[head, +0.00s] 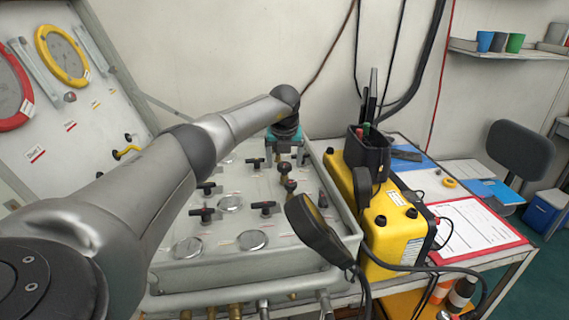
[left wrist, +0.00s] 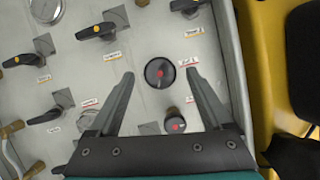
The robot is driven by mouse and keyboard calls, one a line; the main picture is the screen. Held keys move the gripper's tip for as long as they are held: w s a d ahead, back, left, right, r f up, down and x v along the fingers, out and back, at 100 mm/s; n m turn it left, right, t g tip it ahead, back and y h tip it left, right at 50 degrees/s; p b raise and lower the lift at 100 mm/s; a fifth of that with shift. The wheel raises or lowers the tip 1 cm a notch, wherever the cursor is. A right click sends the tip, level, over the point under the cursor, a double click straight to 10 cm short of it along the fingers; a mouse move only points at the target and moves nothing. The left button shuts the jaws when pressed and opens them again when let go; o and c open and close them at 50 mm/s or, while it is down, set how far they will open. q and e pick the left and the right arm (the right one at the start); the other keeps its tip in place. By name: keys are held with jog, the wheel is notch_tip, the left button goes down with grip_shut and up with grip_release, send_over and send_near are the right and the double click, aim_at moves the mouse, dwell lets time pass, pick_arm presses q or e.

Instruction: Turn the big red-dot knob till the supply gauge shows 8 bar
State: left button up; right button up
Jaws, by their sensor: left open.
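The big red-dot knob (left wrist: 160,73) is a round black knob with a red dot on the grey panel (left wrist: 140,30). In the left wrist view it lies between and just beyond the fingertips of my left gripper (left wrist: 160,74). The gripper is open and holds nothing; I cannot tell whether a finger touches the knob. A smaller red-dot knob (left wrist: 175,123) lies nearer the palm. In the head view my left gripper (head: 285,160) is over the panel's far part and hides the big knob. Round gauges (head: 252,240) lie on the panel; I cannot tell which is the supply gauge or read it.
Several black lever valves (head: 205,214) surround the gauges. A yellow case (head: 395,238) with a black holder (head: 366,152) stands to the right. The raised lid (head: 85,120) carries red and yellow dials.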

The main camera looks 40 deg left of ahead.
pick_arm(q)
jog(key=shift+w+a+f, duration=0.1)
jog(key=shift+f, duration=0.35)
jog(key=shift+c, duration=0.2)
grip_shut()
dwell(0.4)
